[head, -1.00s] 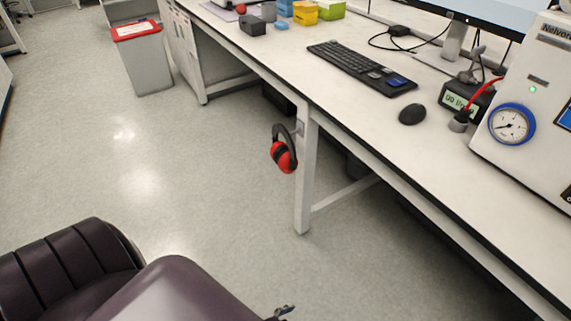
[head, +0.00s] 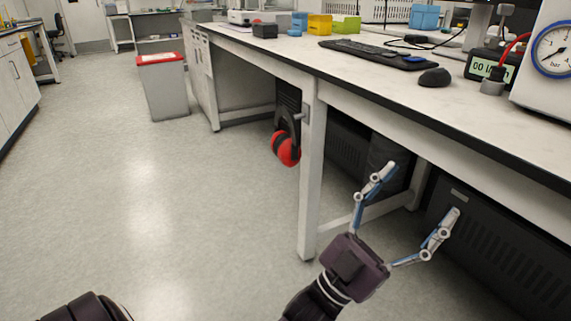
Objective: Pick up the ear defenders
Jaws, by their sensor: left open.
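The red and black ear defenders (head: 286,147) hang from a small hook on the side of the white table leg, below the bench top. Their black headband is at the top and the red cups hang below. My left gripper (head: 424,188) is open and empty, its two fingers spread wide. In the picture it is to the right of and below the ear defenders, in front of the bench's underside, and well apart from them. My right gripper is not in view.
The white bench (head: 378,84) carries a keyboard (head: 375,54), a mouse (head: 435,77) and a gauge instrument. Its leg (head: 312,185) stands beside the ear defenders. A dark cabinet (head: 500,245) is under the bench. A grey bin (head: 164,90) stands behind. The floor at left is clear.

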